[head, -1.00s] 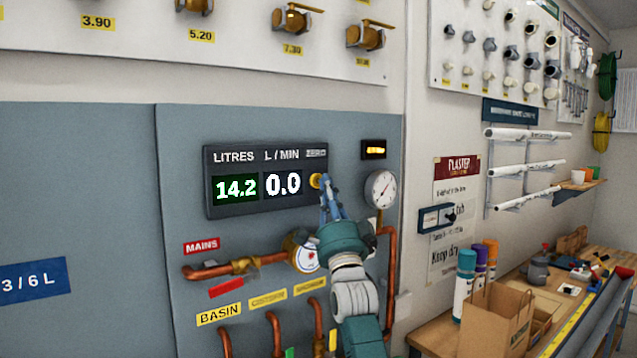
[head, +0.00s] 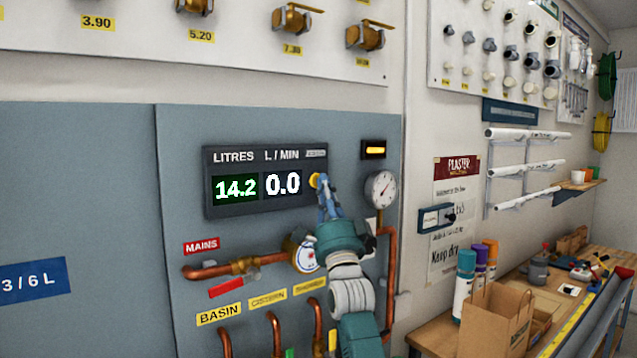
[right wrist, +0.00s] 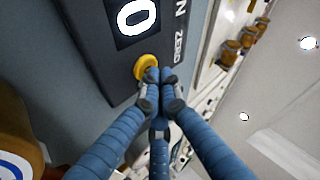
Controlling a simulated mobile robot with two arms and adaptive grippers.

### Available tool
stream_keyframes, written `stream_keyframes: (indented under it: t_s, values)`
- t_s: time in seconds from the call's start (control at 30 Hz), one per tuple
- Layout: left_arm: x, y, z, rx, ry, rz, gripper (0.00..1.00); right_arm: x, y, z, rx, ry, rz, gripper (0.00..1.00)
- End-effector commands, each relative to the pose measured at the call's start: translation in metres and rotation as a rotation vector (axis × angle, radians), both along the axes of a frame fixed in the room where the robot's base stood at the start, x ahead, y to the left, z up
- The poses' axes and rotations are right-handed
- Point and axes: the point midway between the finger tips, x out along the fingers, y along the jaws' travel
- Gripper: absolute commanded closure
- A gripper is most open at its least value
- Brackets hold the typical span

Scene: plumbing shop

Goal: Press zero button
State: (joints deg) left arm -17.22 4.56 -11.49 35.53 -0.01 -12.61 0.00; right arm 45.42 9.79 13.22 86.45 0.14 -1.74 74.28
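The yellow zero button (head: 315,181) sits at the right end of the dark meter panel (head: 265,206), which reads 14.2 litres and 0.0 L/min. In the right wrist view the round yellow button (right wrist: 146,66) shows below the word ZERO. My right gripper (head: 324,182) has its blue fingers brought together just at the button's right side. In the right wrist view the closed fingertips (right wrist: 158,76) overlap the button's lower right edge; I cannot tell whether they touch it. Nothing is held between them. My left gripper is not in view.
A round gauge (head: 381,189) on a copper pipe stands close to the right of my gripper. A lit amber indicator (head: 374,150) is above it. Copper pipes (head: 225,269) run below the panel. A workbench (head: 432,338) with a paper bag and bottles is at the right.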

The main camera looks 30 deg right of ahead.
Motion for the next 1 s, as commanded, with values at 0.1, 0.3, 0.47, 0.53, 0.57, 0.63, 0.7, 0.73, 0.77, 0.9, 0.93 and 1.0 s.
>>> stream_keyframes:
  t_s: [0.1,0.3,0.47,0.53,0.57,0.63,0.7,0.73,0.77,0.9,0.93,1.0]
  values:
    - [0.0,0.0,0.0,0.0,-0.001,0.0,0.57,0.001,0.0,0.0,0.0,0.0,0.0,1.0]
    - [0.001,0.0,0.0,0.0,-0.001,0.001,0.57,0.002,0.001,0.0,0.001,0.0,0.001,1.0]
    - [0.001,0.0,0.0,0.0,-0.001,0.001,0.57,0.001,0.0,0.0,0.0,0.0,0.001,1.0]
    - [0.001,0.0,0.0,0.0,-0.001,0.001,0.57,-0.001,0.0,0.0,0.001,0.001,0.001,1.0]
    - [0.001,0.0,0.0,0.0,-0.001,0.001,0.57,-0.002,0.0,-0.001,0.0,0.001,0.001,1.0]
    - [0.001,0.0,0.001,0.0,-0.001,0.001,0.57,-0.005,0.0,-0.001,0.0,0.001,-0.001,1.0]
    - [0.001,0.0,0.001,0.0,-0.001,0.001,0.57,-0.008,0.0,-0.001,0.0,0.001,-0.001,1.0]
    - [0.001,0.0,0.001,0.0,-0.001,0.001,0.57,-0.008,0.0,-0.001,0.0,0.001,0.0,1.0]
    - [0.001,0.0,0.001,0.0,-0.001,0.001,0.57,-0.008,0.0,-0.001,0.0,0.001,0.0,1.0]
    - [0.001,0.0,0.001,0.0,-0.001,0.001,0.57,-0.008,-0.001,-0.001,0.0,0.001,0.0,1.0]
    - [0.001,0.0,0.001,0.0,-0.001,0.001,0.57,-0.008,-0.001,-0.001,0.0,0.0,0.0,1.0]
    - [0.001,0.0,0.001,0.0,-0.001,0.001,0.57,-0.01,-0.001,-0.001,0.0,0.0,0.0,1.0]
